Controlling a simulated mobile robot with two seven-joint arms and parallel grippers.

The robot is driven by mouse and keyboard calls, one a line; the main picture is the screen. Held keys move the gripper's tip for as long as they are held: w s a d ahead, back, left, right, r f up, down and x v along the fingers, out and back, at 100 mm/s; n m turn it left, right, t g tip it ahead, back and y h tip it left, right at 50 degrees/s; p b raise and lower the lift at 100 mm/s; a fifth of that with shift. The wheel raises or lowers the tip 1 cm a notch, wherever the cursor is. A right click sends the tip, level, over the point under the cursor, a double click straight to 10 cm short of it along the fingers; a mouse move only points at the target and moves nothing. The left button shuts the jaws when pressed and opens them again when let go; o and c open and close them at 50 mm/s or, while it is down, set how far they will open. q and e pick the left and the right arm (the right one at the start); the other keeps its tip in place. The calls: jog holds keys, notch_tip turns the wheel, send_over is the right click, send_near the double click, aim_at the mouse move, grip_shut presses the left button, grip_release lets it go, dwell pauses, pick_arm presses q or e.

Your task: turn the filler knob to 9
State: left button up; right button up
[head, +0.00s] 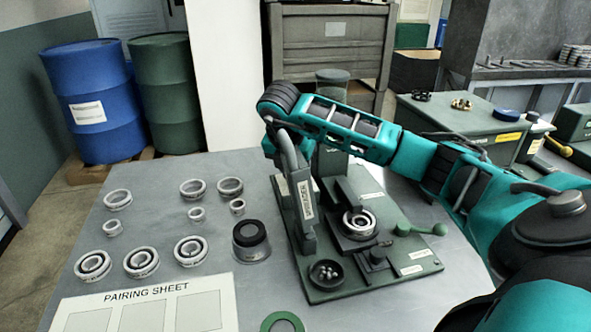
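The ring grinder bench unit stands on a green base plate (345,285) at the middle right of the table. It carries an upright grey post with a vertical label (306,200), too small to read. A bearing ring (359,224) sits in its dark holder, and a green-handled lever (420,229) is at its right. My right arm reaches in from the right and bends down over the rear left of the unit. My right gripper is around the top of the post, but its fingertips cannot be made out. I cannot make out the filler knob or its numbers. My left gripper is out of view.
Several bearing rings (141,262) stand on the left of the table. A grey cup with a black top (251,240) stands left of the unit. A small bowl of balls (326,274) is on the base's front. A pairing sheet (150,305) and green ring (282,321) lie in front.

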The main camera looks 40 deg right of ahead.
dwell(0.3)
jog(key=o, duration=1)
jog(key=shift+o, duration=0.2)
jog(key=p+v, duration=0.3)
jog(key=v, duration=1)
jog(key=shift+w+a, duration=0.15)
